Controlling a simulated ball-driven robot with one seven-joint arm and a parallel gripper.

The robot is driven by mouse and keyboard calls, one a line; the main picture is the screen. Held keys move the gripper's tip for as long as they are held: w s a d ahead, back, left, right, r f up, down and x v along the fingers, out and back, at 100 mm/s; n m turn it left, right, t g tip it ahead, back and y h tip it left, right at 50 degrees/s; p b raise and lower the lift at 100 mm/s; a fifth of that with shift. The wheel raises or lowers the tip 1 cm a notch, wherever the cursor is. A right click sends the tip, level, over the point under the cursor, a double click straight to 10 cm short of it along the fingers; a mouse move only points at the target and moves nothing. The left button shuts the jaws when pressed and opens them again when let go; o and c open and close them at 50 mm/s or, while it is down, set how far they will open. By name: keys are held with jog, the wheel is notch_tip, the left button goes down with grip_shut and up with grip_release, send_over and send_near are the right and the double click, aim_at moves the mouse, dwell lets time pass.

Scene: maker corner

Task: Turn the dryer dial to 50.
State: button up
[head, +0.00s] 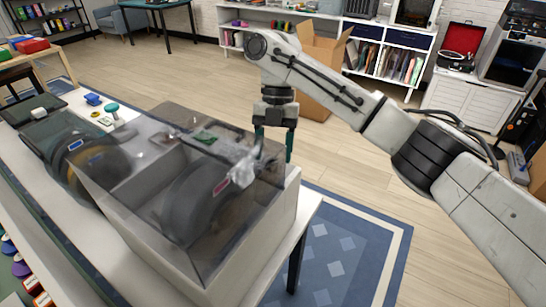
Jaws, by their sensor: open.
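The dryer (240,262) is a pale box with a smoky see-through cover, standing on a white table (312,200). Dark spools (190,205) show blurred inside it. My gripper (274,155) points down at the dryer's far right end, its two teal fingers apart. The left finger is seen partly against or behind the cover's corner; I cannot tell whether it touches. No dial can be made out; the dryer's far right face is turned away from this view. No number can be read.
Another dark spool (95,165) is left of the dryer. Small blue and green items (112,107) lie at the table's far left. A cardboard box (318,70) stands on the floor behind my gripper. Open wooden floor and a blue rug (345,250) lie right of the table.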

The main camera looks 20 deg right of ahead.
jog(key=shift+x, duration=0.9)
jog(key=c, duration=1)
jog(key=shift+r, duration=0.1)
